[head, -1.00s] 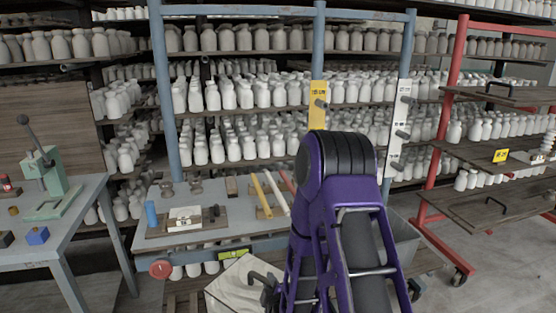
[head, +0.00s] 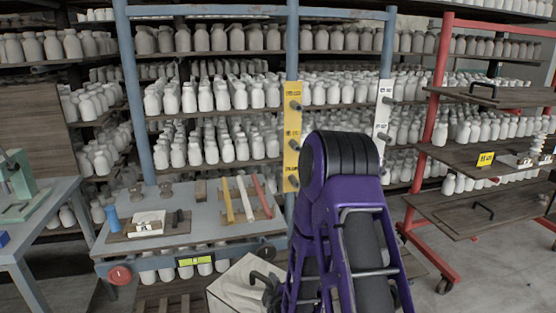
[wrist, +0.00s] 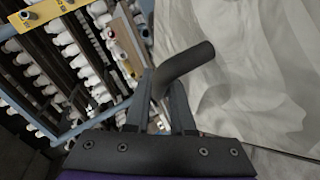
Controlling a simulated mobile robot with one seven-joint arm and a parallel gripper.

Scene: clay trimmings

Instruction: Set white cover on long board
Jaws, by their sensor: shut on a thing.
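The white cover (head: 232,292) is a pale, creased sheet-like piece low in the head view, and it fills the right of the wrist view (wrist: 245,70). My gripper (wrist: 163,92) is shut on its dark bent handle (wrist: 188,62). In the head view my gripper (head: 268,286) is at the cover's right side, partly hidden by my purple arm. Long wooden boards lie on the red rack at the right: an upper one (head: 465,95), a middle one (head: 455,158) and a lower one (head: 460,210). I cannot tell which is the long board.
A grey workbench (head: 200,205) at the left holds a blue bottle (head: 111,216), a small board (head: 125,236) with a white block, and coloured bars. A red rack post (head: 432,120) stands at the right. Shelves of white bottles fill the back. Bare floor shows at the lower right.

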